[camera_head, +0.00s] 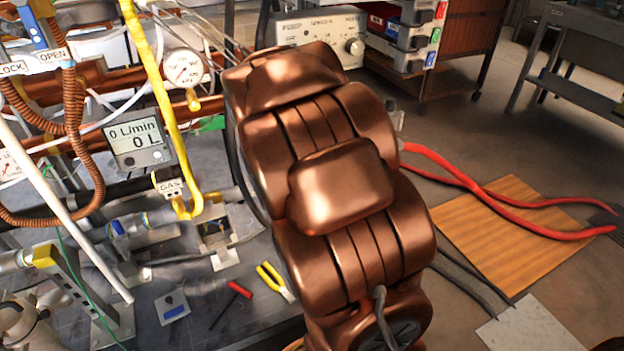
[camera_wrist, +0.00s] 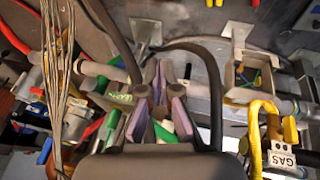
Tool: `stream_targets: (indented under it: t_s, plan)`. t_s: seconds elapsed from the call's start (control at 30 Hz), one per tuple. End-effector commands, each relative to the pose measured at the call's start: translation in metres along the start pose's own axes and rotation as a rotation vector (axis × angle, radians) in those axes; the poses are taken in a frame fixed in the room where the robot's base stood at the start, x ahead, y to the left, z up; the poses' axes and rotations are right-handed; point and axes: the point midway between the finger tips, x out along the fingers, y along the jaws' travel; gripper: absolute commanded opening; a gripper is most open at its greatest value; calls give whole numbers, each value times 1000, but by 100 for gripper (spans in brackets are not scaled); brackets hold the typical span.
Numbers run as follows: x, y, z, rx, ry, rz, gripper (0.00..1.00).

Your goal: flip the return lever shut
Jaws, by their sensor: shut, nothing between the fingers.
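My gripper (camera_wrist: 157,75) shows in the wrist view with its purple and green fingers together and nothing between them. It is over pipework, close to a black hose and a green tag (camera_wrist: 119,98) with unclear lettering. In the head view my copper-coloured arm hides the gripper. No part is readably marked as the return lever, so I cannot tell which one it is. In the head view a blue handle (camera_head: 38,30) stands upright between the LOCK and OPEN labels at the upper left. A smaller blue part (camera_head: 117,228) sits on the lower pipework.
A yellow gas pipe (camera_head: 160,90) and a pressure gauge (camera_head: 184,68) stand left of my arm. Yellow-handled pliers (camera_head: 275,281) and a red-handled screwdriver (camera_head: 238,289) lie on the grey surface. Hoses and cables crowd the gripper.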

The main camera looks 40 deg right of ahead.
Motion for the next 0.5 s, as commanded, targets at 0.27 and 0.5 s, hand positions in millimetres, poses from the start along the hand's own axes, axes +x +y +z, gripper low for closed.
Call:
stream_targets:
  t_s: [0.27,0.5]
  plan:
    - [68,64,-51,32,241,39,0]
    - [111,99,-75,56,466,12,0]
